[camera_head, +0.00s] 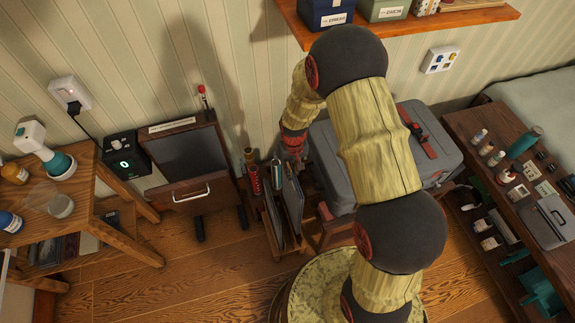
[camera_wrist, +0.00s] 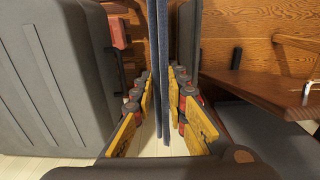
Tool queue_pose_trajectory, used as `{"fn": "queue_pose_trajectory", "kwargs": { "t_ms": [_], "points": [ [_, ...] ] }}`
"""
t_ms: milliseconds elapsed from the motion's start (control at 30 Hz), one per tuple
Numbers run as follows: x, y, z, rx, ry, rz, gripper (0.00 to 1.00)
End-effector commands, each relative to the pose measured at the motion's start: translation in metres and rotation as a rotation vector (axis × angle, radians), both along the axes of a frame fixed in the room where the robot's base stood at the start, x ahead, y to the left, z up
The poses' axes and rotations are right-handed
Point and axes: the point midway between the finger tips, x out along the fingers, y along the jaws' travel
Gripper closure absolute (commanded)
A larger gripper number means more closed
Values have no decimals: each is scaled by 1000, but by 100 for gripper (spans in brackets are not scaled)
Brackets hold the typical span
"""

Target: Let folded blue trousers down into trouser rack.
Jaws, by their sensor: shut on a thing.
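My gripper (camera_wrist: 160,95) is shut on the folded blue trousers (camera_wrist: 162,50), which show edge-on as a narrow upright dark blue strip between the yellow finger pads in the wrist view.
A grey suitcase (camera_head: 440,143) stands right of the rack; it fills the left of the wrist view (camera_wrist: 55,75). A dark wooden valet cabinet (camera_head: 191,160) stands left of the rack. Open floor (camera_head: 200,285) lies in front.

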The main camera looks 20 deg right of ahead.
Motion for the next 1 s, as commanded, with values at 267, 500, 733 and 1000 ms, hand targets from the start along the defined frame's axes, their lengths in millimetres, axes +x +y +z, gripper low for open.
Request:
{"fn": "queue_pose_trajectory", "kwargs": {
  "t_ms": [267,500,733,1000],
  "points": [
    [0,0,-21,0,0,0,100],
    [1,0,-43,0,-1,0,100],
    [0,0,-63,0,-1,0,100],
    [0,0,-86,0,0,0,100]
  ]
}}
